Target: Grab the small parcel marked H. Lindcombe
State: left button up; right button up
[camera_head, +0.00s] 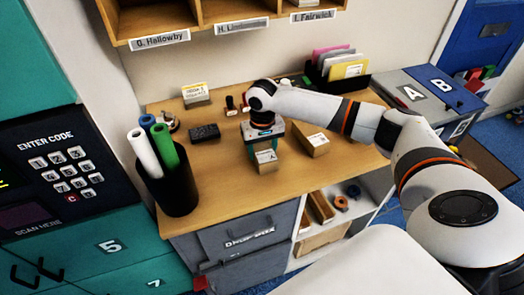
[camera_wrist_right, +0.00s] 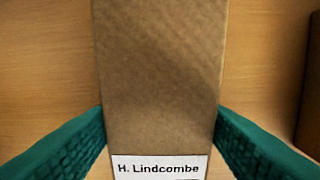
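The small parcel (camera_head: 267,161) is a brown carton at the middle of the desk. In the right wrist view the parcel (camera_wrist_right: 160,80) fills the middle, and its white label reads "H. Lindcombe". My right gripper (camera_head: 266,146) points down over it, with one green finger on each side. In the wrist view the fingers (camera_wrist_right: 160,130) meet the parcel's side edges, with no visible gap. Their tips are hidden beside the parcel, so I cannot tell whether they press on it. The parcel appears to rest on the desk. My left gripper is not in view.
Another brown carton (camera_head: 312,142) stands right of the parcel. A black block (camera_head: 204,133) and a dark cup of rolls (camera_head: 174,190) are to the left. A file rack (camera_head: 338,78) stands behind. Labelled shelves (camera_head: 176,18) hang above. Bare desk (camera_head: 222,175) lies front left.

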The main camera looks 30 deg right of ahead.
jog(key=c, duration=0.6)
jog(key=shift+r, duration=0.1)
